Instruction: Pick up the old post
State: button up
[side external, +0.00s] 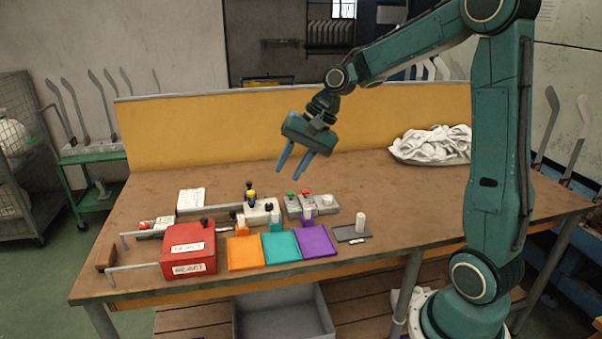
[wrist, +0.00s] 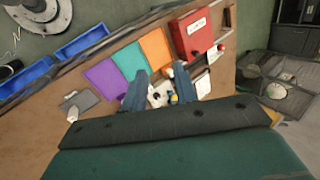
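A short white post (side external: 360,222) stands upright on a dark grey plate (side external: 343,234), right of the coloured trays, with a small white label in front. I cannot tell for sure whether this is the old post. In the wrist view a white post (wrist: 72,113) shows by the grey plate (wrist: 84,99), at the left. Small posts with coloured knobs (side external: 251,193) stand on a white block (side external: 261,212). My gripper (side external: 287,174) hangs tilted above the table, open and empty, apart from everything. In the wrist view its fingers (wrist: 160,74) partly cover the blocks below.
Orange (side external: 244,252), teal (side external: 281,246) and purple (side external: 317,241) trays lie along the front. A red reject box (side external: 188,248) stands left of them, near metal bars. A white cloth heap (side external: 432,145) lies back right. The table's middle back is clear before the yellow panel (side external: 200,130).

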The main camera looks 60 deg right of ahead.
jog(key=w+d+f+m+y, duration=0.2)
jog(key=w+d+f+m, duration=0.2)
jog(key=d+f, duration=0.15)
jog(key=m+t+y, duration=0.4)
jog(key=m+t, duration=0.1)
jog(key=m, duration=0.6)
send_near(302, 217)
jog(key=w+a+r, duration=0.2)
jog(key=shift+a, duration=0.4)
jog(key=shift+s+d+f+m, duration=0.4)
jog(key=shift+f+m, duration=0.1)
jog(key=shift+m, duration=0.1)
jog(key=shift+w, duration=0.1)
jog(key=shift+w+a+f, duration=0.2)
jog(key=shift+w+a, duration=0.2)
jog(key=shift+a, duration=0.1)
jog(key=shift+x, duration=3.1)
